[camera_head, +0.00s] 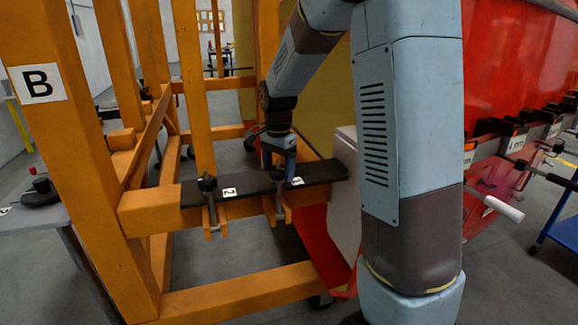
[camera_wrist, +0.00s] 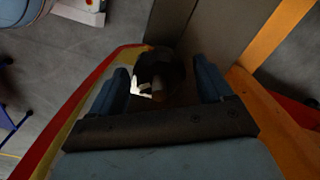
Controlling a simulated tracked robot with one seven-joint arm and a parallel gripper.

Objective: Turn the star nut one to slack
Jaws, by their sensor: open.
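Star nut one is a dark knob (camera_head: 279,176) on a threaded bolt at the right part of the black strip (camera_head: 252,185), beside a small white label (camera_head: 297,181). My gripper (camera_head: 284,160) is over it, pointing down, and partly hides it. In the wrist view the dark round knob (camera_wrist: 163,68) lies between the two blue fingers of my gripper (camera_wrist: 164,82). The fingers are apart, with a visible gap on both sides of the knob. The white label (camera_wrist: 141,89) shows partly at the knob's lower left.
Another star nut (camera_head: 207,184) stands to the left on the strip, near a label reading 2 (camera_head: 229,191). An orange frame (camera_head: 105,190) marked B surrounds the strip on the left. A red nosecone (camera_head: 510,60) and a row of clamps are at right.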

